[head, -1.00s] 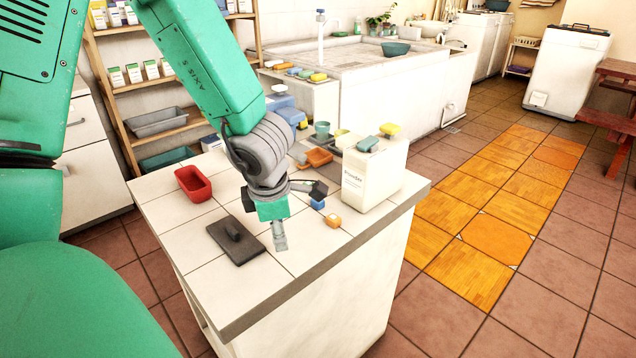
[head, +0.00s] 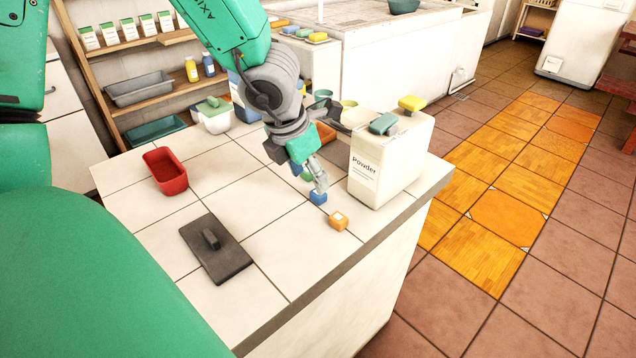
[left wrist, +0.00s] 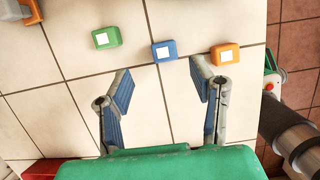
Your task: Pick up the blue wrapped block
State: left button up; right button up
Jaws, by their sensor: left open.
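The blue wrapped block (head: 318,197) lies on the white tiled counter, beside the powder box. My left gripper (head: 318,185) is just above and behind it in the head view and partly covers it. In the left wrist view the blue block (left wrist: 164,51) lies beyond the open fingertips of the left gripper (left wrist: 160,75), between their lines and apart from them. A green block (left wrist: 106,38) is on its left and an orange block (left wrist: 225,54) on its right. The orange block also shows in the head view (head: 338,221). My right gripper is not in view.
The white powder box (head: 375,165) stands close to the right of the blocks. A red tray (head: 165,171) and a dark float (head: 215,249) lie on the left of the counter (head: 265,270). The counter's front edge is near the orange block.

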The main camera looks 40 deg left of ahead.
aim_at(318, 196)
pick_arm(q)
jog(key=shift+a+f, duration=0.15)
jog(key=shift+f, duration=0.2)
jog(key=f+b, duration=0.1)
jog(key=w+d+f+b, duration=0.1)
jog(key=f+b, duration=0.1)
jog(key=f, duration=0.1)
jog(key=shift+w+d, duration=0.25)
jog(key=shift+w, duration=0.15)
jog(key=shift+a+f, duration=0.1)
jog(key=shift+a, duration=0.35)
jog(key=c, duration=0.9)
jog(key=shift+d, duration=0.1)
